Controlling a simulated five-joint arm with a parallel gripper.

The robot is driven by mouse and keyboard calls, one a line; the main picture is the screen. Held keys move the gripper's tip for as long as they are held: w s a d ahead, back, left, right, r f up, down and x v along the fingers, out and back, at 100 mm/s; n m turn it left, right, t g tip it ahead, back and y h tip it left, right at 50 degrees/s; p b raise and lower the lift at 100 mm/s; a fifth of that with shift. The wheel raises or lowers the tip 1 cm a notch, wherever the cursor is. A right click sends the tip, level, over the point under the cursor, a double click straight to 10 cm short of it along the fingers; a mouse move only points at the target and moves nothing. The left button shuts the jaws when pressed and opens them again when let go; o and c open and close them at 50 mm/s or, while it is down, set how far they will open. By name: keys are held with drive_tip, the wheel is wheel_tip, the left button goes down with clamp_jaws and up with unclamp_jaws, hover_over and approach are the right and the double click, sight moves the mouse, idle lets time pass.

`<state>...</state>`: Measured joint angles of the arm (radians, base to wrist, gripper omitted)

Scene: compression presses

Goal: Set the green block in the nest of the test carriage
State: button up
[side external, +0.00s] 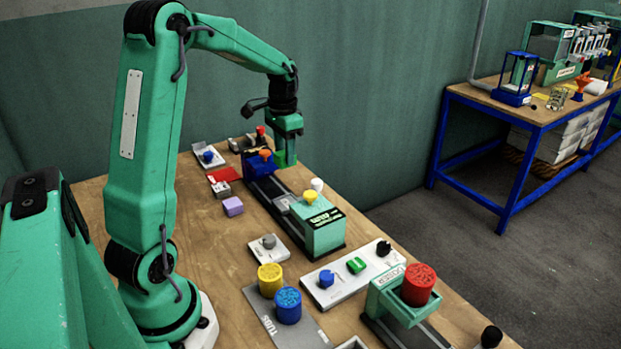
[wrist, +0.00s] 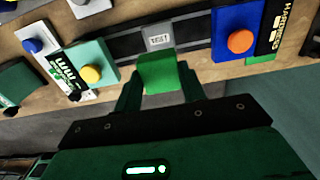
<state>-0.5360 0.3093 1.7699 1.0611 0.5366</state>
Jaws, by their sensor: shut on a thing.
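My gripper (wrist: 162,90) is shut on the green block (wrist: 163,72), which sits between its fingers in the wrist view. In that view the block's far edge lies just below the grey label marked TEST (wrist: 158,41) on the carriage. The nest cannot be made out; the block may cover it. In the side view my gripper (side external: 286,158) points down by the blue end of the rail unit, and its green fingers blend with the block. Whether the block touches the carriage cannot be told.
The dark rail (wrist: 125,46) runs between a green press body (side external: 318,228) with a yellow knob and a blue end block (side external: 258,166) with an orange knob (wrist: 240,41).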

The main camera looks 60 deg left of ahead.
sight(285, 167)
drive_tip(key=shift+f, duration=2.6)
drive_tip(key=shift+f, duration=0.15)
drive_tip(key=shift+f, duration=2.75)
drive_tip(key=shift+f, duration=0.75)
drive_tip(key=o, duration=1)
